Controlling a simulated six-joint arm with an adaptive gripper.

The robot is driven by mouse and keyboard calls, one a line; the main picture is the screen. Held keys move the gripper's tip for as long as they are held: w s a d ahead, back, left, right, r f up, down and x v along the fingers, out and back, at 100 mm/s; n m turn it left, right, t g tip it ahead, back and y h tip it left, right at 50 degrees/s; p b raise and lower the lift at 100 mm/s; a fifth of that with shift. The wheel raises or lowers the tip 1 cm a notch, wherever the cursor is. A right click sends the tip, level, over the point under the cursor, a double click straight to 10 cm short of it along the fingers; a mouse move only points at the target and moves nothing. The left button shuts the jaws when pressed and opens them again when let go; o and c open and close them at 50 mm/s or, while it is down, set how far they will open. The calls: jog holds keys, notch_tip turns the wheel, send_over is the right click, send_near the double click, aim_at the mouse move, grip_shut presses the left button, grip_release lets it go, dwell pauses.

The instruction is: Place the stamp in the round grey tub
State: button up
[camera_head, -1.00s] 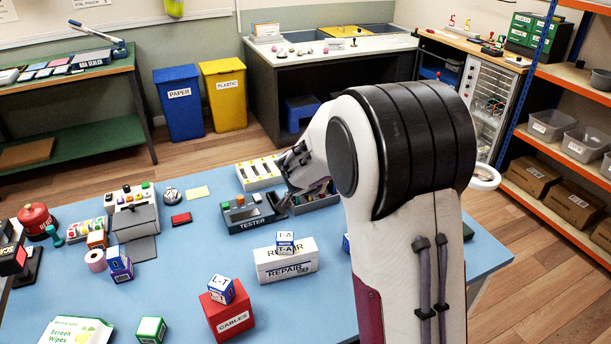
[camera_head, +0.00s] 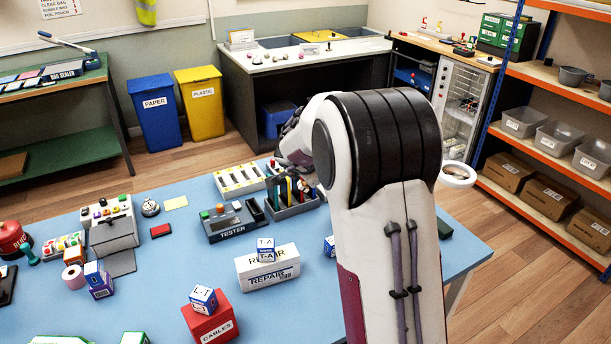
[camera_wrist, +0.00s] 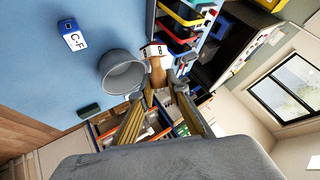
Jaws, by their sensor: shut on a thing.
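The stamp (camera_wrist: 158,74), with a brown handle and a white-and-red head, is between the fingers of my gripper (camera_wrist: 156,92) in the wrist view. My gripper is shut on it. The round grey tub (camera_wrist: 107,84) stands on the blue table just left of the stamp in that view; its inside looks empty. I cannot tell the stamp's height above the table. In the head view my gripper is mostly hidden by my arm, above the grey organiser (camera_head: 284,212) with pens. I cannot make out the stamp or the tub on the table there.
The tester (camera_head: 232,222) and a white yellow-striped tray (camera_head: 240,180) stand beside the organiser. A repair box (camera_head: 268,268) and a red cables box (camera_head: 208,325) are nearer. In the wrist view a C-F box (camera_wrist: 74,40) lies beyond the tub, with bare blue table between.

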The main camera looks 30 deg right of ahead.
jog(key=s+d+f+m+g+h, duration=0.1)
jog(key=d+f+m, duration=0.1)
jog(key=d+m, duration=0.6)
jog(key=s+d+f+m+g+h, duration=0.1)
jog(key=d+f+m, duration=0.1)
jog(key=d+m, duration=0.6)
jog(key=shift+s+f+m+h, duration=0.25)
jog(key=shift+f+m+h, duration=0.15)
jog(key=shift+m, duration=0.7)
jog(key=shift+d, duration=0.15)
jog(key=shift+f, duration=0.1)
jog(key=shift+f, duration=4.75)
jog(key=o, duration=1)
